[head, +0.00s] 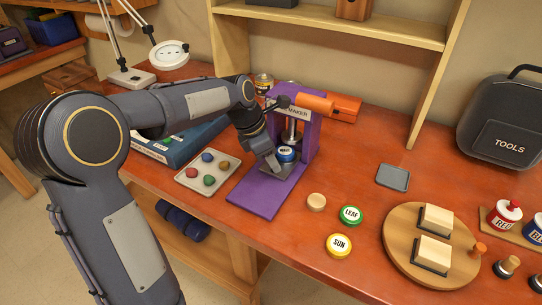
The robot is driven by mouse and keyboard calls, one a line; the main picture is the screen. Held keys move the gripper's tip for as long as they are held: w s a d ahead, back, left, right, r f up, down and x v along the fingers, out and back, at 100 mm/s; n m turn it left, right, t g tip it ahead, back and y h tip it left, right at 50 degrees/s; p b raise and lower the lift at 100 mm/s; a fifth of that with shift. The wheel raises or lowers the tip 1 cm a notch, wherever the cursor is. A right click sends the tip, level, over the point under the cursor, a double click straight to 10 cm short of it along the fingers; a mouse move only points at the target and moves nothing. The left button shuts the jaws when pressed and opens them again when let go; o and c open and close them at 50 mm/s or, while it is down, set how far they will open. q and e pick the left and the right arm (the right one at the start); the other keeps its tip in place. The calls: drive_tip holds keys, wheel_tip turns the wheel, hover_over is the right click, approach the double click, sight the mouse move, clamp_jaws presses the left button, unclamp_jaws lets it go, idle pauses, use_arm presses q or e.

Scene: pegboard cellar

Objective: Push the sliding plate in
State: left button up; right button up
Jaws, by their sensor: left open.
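A dark grey sliding plate (284,173) sits low in the press, above the purple base (258,196). A blue round piece with white lettering (287,154) rests on the plate beneath the metal plunger (292,130). My left gripper (273,162) is open, fingers pointing down at the left side of the plate and blue piece. Whether it touches them I cannot tell. My right gripper is not in view.
A tray of coloured discs (208,157) lies left of the press. A wooden disc (316,202), green LEAF badge (351,215) and yellow SUN badge (339,245) lie right of it. A round board (400,262) holds two cream blocks. A lamp (131,77) stands behind my left arm.

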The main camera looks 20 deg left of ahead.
use_arm(q)
drive_tip(key=v, duration=0.7)
drive_tip(key=shift+r+p, duration=0.3)
drive_tip(key=shift+r, duration=0.05)
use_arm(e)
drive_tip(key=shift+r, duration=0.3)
use_arm(q)
drive_tip(key=shift+s+a+f, duration=0.1)
